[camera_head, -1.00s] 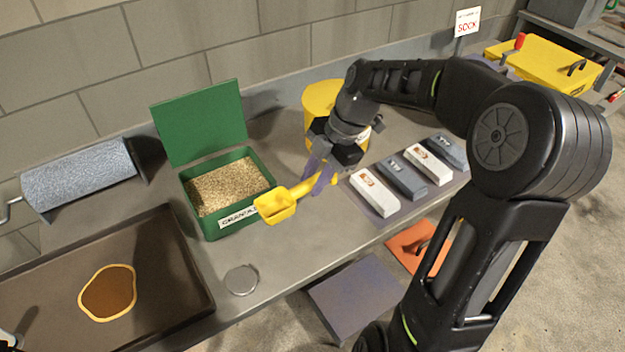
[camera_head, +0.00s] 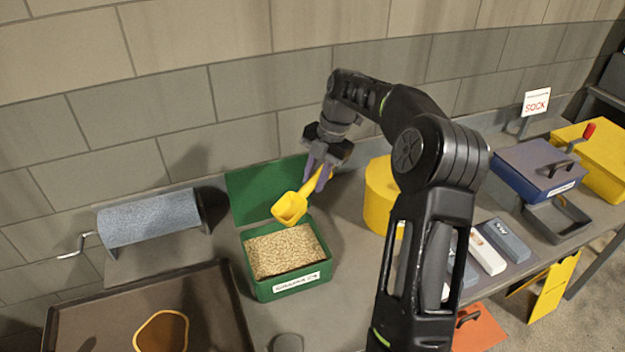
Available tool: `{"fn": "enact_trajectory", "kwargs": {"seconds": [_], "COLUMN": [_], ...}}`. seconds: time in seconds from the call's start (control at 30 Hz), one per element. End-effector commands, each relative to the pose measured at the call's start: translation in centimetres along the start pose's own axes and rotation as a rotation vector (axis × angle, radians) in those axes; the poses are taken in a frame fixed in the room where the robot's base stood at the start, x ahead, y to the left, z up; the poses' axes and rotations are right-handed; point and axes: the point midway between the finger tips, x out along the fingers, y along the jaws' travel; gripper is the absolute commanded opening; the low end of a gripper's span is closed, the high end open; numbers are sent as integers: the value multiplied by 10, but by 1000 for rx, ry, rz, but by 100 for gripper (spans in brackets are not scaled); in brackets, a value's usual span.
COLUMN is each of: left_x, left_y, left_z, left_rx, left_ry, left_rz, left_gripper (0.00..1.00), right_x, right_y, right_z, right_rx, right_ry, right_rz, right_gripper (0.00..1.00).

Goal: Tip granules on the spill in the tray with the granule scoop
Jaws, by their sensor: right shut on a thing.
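My right gripper (camera_head: 318,181) is shut on the handle of the yellow granule scoop (camera_head: 290,208). It holds the scoop above the back part of the green granule box (camera_head: 262,288). The box lid stands open at the back, and tan granules (camera_head: 284,252) fill the box. I cannot make out any granules in the scoop. The dark tray (camera_head: 238,318) is at the lower left. A brown spill with a pale yellow rim (camera_head: 162,332) lies in it, cut off by the bottom edge. My left gripper is not in view.
A blue-grey roll (camera_head: 150,220) with a crank stands left of the box. A yellow tub (camera_head: 381,205) is right of it, partly behind my right arm. Several blocks (camera_head: 505,240), a blue-lidded box (camera_head: 540,170) and a SOCK sign (camera_head: 536,102) are farther right.

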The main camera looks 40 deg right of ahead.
Motion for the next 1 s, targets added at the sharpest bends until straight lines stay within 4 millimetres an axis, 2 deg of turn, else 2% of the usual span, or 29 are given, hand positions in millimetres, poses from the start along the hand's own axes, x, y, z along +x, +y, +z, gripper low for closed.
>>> {"fn": "enact_trajectory", "kwargs": {"seconds": [0.3, 0.57, 0.6, 0.8, 1.0], "left_x": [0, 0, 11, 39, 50], "left_y": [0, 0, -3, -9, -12], "left_z": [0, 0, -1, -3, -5], "left_rx": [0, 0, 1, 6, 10], "left_ry": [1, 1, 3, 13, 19], "left_rz": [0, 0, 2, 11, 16], "left_gripper": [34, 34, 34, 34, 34], "right_x": [4, 19, 27, 35, 52], "right_y": [-1, -2, -3, -4, -8], "right_z": [-4, -19, -17, -22, -19], "right_rx": [-7, -48, -49, -62, -61], "right_ry": [-42, -229, -247, -326, -343], "right_rz": [-8, -21, -21, -27, -29], "right_gripper": [0, 0, 0, 0, 0]}}
